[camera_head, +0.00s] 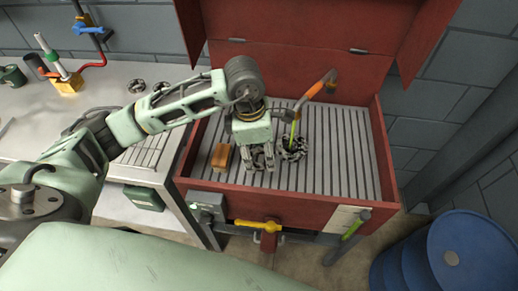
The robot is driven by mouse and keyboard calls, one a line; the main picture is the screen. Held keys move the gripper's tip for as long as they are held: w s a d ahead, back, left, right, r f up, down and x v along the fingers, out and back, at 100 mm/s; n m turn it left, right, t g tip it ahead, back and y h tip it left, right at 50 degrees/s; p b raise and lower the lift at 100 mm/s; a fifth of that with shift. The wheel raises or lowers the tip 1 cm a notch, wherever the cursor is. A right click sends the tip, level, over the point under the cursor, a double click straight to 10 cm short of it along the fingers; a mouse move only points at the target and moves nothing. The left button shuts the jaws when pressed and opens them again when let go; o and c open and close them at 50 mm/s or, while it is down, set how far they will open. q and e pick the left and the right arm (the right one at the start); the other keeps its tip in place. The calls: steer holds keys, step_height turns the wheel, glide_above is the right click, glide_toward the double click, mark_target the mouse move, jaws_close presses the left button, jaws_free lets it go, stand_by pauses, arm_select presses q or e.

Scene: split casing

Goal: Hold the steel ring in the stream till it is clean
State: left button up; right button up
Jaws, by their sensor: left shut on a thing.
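My left gripper (259,165) points down into the red wash basin (277,207), over its slatted floor. It is shut on the steel ring (294,149), which looks dark and lies just right of the fingers. The exact contact is too small to make out. A spout with an orange part (320,85) reaches over the basin from behind. A thin yellow-green stream (292,131) comes down from its end onto the ring area. How dirty the ring is cannot be told. My right gripper is not in view.
An orange-brown block (221,157) stands in the basin left of my gripper. The basin's right half is clear. A yellow valve handle (257,225) is on the front. A steel bench (120,72) with small metal rings stands left, a blue drum (445,255) right.

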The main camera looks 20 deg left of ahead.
mark_target(260, 149)
arm_select(q)
steer(key=f+n, duration=0.1)
steer(key=n, duration=0.2)
steer(key=w+f+n, duration=0.1)
steer(key=n, duration=0.2)
steer(key=w+f+n+p, duration=0.1)
steer(key=n, duration=0.2)
steer(key=shift+w+a+t+y, duration=0.15)
steer(key=shift+a+t+y, duration=0.15)
steer(key=shift+t+y, duration=0.1)
steer(key=w+d+f+n+b, duration=0.1)
steer(key=w+b, duration=0.1)
steer(key=w, duration=0.2)
steer(key=w+d+f+n+b, duration=0.2)
steer(key=w+b, duration=0.1)
steer(key=w, duration=0.1)
steer(key=w+d+f+n+b, duration=0.1)
steer(key=w+b, duration=0.2)
steer(key=w, duration=0.2)
steer(key=shift+w+d+f+n, duration=0.1)
steer(key=shift+d+f+n, duration=0.1)
steer(key=shift+d+n, duration=0.15)
steer(key=shift+w+d, duration=0.1)
steer(key=shift+w, duration=0.15)
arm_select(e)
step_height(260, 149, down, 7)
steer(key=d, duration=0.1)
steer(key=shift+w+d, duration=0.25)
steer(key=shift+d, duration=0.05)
